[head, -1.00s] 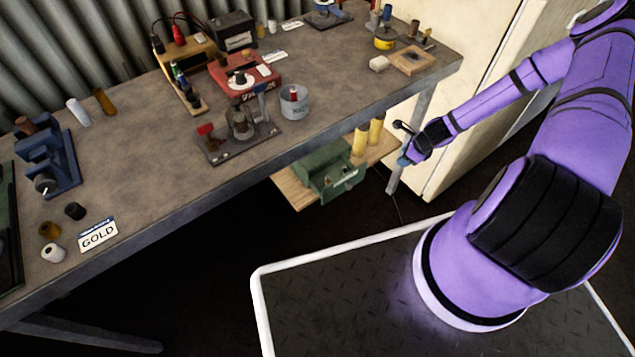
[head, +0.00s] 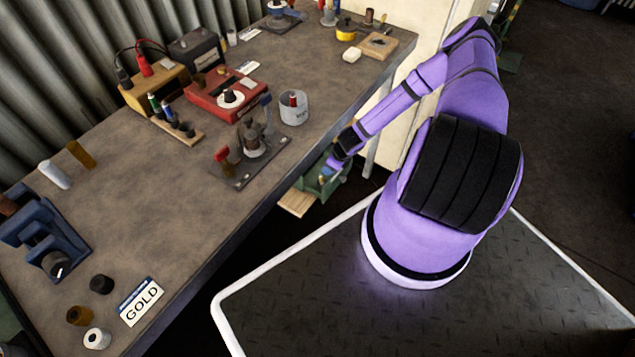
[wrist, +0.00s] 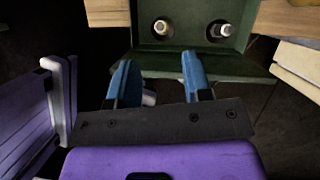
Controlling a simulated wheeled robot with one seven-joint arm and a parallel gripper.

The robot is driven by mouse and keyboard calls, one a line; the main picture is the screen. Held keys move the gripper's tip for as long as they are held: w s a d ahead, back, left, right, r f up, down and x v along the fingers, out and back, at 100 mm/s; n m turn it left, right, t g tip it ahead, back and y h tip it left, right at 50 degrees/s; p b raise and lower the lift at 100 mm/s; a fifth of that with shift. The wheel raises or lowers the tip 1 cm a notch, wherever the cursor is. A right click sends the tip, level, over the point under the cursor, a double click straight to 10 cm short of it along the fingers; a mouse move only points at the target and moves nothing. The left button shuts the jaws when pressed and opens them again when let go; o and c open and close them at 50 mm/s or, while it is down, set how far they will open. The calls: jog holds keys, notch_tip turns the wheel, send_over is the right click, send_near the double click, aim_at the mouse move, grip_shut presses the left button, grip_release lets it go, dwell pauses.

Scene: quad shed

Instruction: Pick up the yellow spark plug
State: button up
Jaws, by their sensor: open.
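In the wrist view, two small plug-like pieces show at the upright green panel of a green case. The left one (wrist: 161,27) has a cream to yellowish end, and the right one (wrist: 221,30) looks white and grey. I cannot tell for certain which is the yellow spark plug. My gripper (wrist: 159,80) is open, its blue fingertips apart, below and in front of the panel. A small pale cylinder (wrist: 149,97) shows beyond the left finger, partly hidden. In the head view my gripper (head: 331,168) is beside the workbench edge, covering part of the green case (head: 318,188).
The workbench (head: 190,170) stands left of my arm, its edge close to the gripper. A wooden shelf (head: 297,203) lies low beneath it. Pale yellow pieces (wrist: 298,65) flank the case at right in the wrist view. Open floor (head: 570,180) lies at the right.

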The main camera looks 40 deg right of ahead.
aim_at(321, 175)
jog(key=shift+x, duration=3.9)
jog(key=shift+r, duration=0.1)
jog(key=shift+c, duration=0.3)
grip_shut()
